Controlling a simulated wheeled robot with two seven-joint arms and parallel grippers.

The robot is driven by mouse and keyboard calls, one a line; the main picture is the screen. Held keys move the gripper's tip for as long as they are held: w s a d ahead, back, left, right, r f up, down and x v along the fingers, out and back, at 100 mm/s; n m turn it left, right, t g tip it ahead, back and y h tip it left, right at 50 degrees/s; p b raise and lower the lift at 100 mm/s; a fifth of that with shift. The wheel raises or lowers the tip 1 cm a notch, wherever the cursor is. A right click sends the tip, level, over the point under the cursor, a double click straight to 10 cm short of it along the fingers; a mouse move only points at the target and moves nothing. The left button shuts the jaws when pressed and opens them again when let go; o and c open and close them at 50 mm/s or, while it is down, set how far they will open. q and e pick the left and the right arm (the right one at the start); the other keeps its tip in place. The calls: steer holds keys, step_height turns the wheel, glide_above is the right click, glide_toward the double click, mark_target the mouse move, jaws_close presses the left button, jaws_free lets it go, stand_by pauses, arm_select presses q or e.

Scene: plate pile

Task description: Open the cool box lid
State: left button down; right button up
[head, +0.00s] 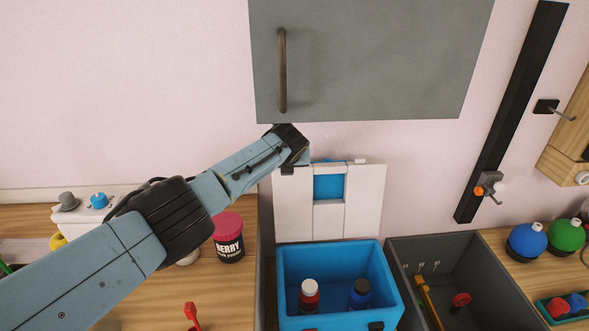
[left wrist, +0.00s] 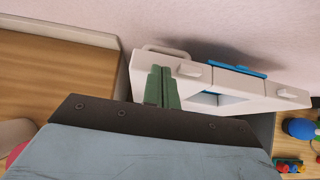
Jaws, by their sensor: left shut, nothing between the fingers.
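The cool box (head: 335,258) is an open blue box, with a red bottle with a white cap (head: 309,295) and a blue bottle with a dark cap (head: 360,293) inside. Its white lid (head: 362,205) stands upright behind the box, near the wall, with a blue panel in its middle. My left gripper (head: 294,165) is at the lid's upper left corner in the head view. In the left wrist view its green fingers (left wrist: 163,88) are together and empty, right against or just in front of the lid (left wrist: 240,88); I cannot tell if they touch. My right gripper is not in view.
A grey cabinet (head: 375,60) with a brown handle hangs above the lid. A dark grey bin (head: 405,255) stands right of the box. A dark tub labelled BERRY (head: 229,243) with a pink lid is on the left counter. Blue and green round containers (head: 527,241) stand at right.

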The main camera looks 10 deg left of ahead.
arm_select(q)
steer(key=shift+w+a, duration=0.2)
steer(key=shift+w, duration=0.15)
steer(key=shift+w+f, duration=0.1)
steer(key=shift+w, duration=0.05)
steer(key=shift+s, duration=0.2)
steer(key=s+d+r+p, duration=0.2)
steer(key=s+d, duration=0.1)
steer(key=s, duration=1)
steer(key=shift+s+d+r, duration=0.15)
steer(key=shift+s+r, duration=0.05)
steer(key=shift+s, duration=0.05)
